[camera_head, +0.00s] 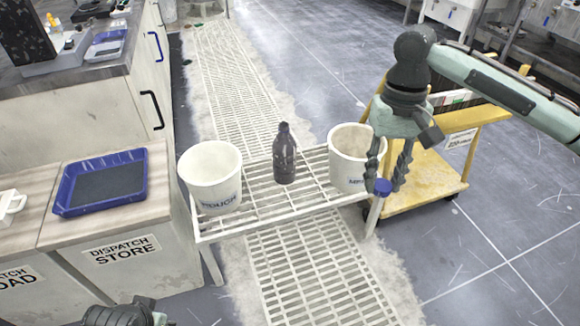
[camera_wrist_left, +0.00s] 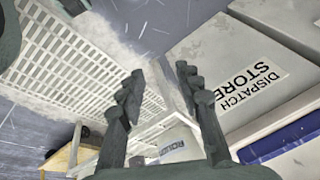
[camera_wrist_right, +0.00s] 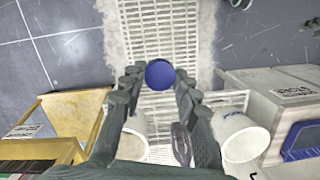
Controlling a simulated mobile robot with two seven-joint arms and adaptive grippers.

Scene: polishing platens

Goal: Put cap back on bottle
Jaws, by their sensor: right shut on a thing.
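A dark bottle (camera_head: 284,154) stands upright on the white slatted rack (camera_head: 265,210), between two white buckets. My right gripper (camera_head: 384,182) is shut on a blue cap (camera_head: 382,187), to the right of the bottle and in front of the right bucket. The cap also shows between the fingertips in the right wrist view (camera_wrist_right: 160,73), with the bottle (camera_wrist_right: 181,145) beyond the fingers. My left gripper is at the bottom left edge of the head view, mostly cut off. In the left wrist view (camera_wrist_left: 155,90) its fingers are apart with nothing between them.
The left bucket (camera_head: 211,178) and right bucket (camera_head: 350,157) flank the bottle closely. A blue tray (camera_head: 100,182) lies on the dispatch cabinet at left. A yellow cart (camera_head: 432,172) stands at right. Floor grating (camera_head: 320,275) lies in front of the rack.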

